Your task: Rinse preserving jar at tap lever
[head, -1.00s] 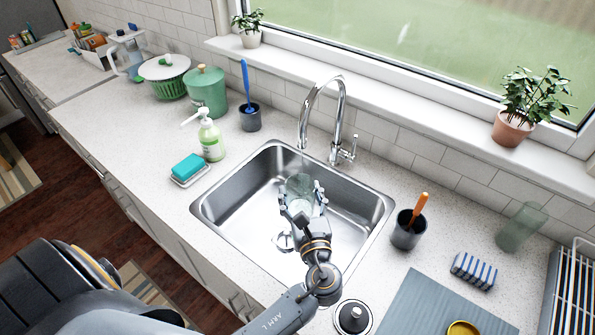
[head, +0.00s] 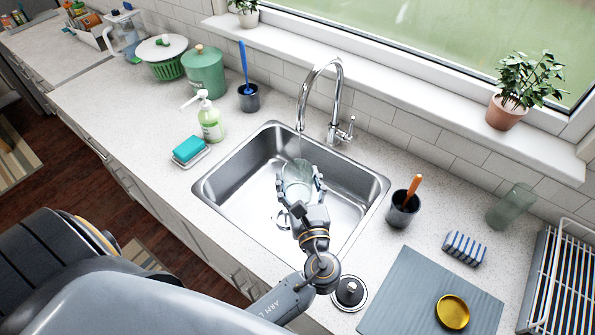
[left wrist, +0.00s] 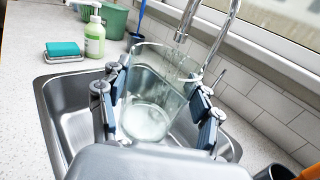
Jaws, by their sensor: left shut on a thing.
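The clear glass preserving jar (head: 298,172) is over the steel sink (head: 240,190), under the mouth of the chrome tap (head: 338,90). My left gripper (head: 299,188) is shut on the jar, one finger on each side. In the left wrist view the jar (left wrist: 150,100) is between the gripper's fingers (left wrist: 160,105), with its open mouth near the spout. A faint thin stream shows between spout and jar. The tap lever (head: 347,130) is at the right of the tap base. My right gripper is not in view.
A soap dish with a teal sponge (head: 188,149) and a soap bottle (head: 210,121) stand left of the sink. A dark cup with an orange handle (head: 403,210) stands to its right.

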